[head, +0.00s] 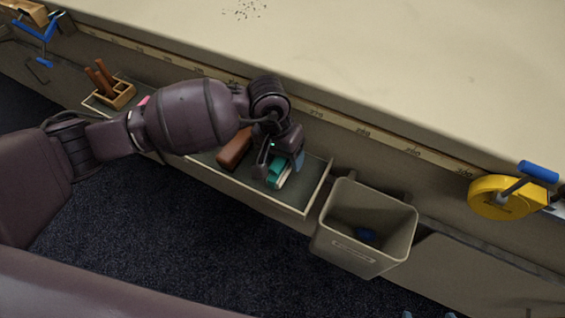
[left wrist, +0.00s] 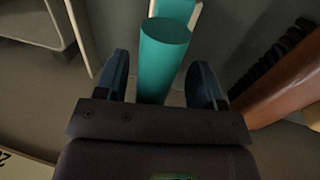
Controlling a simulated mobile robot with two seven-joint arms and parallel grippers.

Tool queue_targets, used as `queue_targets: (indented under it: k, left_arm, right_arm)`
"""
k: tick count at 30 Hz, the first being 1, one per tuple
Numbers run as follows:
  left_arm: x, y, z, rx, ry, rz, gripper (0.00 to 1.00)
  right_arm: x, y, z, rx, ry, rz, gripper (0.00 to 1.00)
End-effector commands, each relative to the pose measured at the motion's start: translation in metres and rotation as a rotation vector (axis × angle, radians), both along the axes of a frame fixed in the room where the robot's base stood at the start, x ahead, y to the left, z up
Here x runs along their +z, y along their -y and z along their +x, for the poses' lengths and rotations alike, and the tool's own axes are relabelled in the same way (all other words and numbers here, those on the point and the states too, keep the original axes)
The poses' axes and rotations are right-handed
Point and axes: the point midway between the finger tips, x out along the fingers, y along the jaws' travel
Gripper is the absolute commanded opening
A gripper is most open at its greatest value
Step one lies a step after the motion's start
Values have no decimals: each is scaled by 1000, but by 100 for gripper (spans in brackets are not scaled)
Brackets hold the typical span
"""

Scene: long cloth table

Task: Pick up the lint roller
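The lint roller (head: 276,170) has a teal handle and a white part, and it lies in the shallow tray along the table's front side. My left gripper (head: 281,172) reaches down over it, partly hiding it. In the left wrist view, the teal handle (left wrist: 164,58) runs between the two blue fingertips (left wrist: 161,82), with a gap visible on the left side. The left gripper is open. Two blue-grey fingertips of my right gripper (head: 430,315) just show at the bottom edge, apart, with nothing seen between them.
A brown-handled brush (head: 235,148) lies close left of the roller; it also shows in the left wrist view (left wrist: 283,82). The tray's rim (head: 321,187) stands at right, then a grey bin (head: 335,240) with something blue inside. A wooden block with tools (head: 116,95) sits left. A yellow tape dispenser (head: 490,198) hangs right.

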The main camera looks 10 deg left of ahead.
Motion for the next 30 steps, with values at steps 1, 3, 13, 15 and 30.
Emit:
queue_targets:
  k: [1,3,13,15,30]
  left_arm:
    - [0,0,0,0,0,0,55]
    - [0,0,0,0,0,0,44]
    - [0,0,0,0,0,0,15]
    - [0,0,0,0,0,0,15]
    - [85,0,2,0,15,0,14]
  right_arm:
    - [0,0,0,0,0,0,80]
    - [0,0,0,0,-1,0,80]
    - [-2,0,-1,-1,-6,-1,80]
    - [-3,0,-2,0,-8,0,80]
    - [15,1,5,-13,18,11,80]
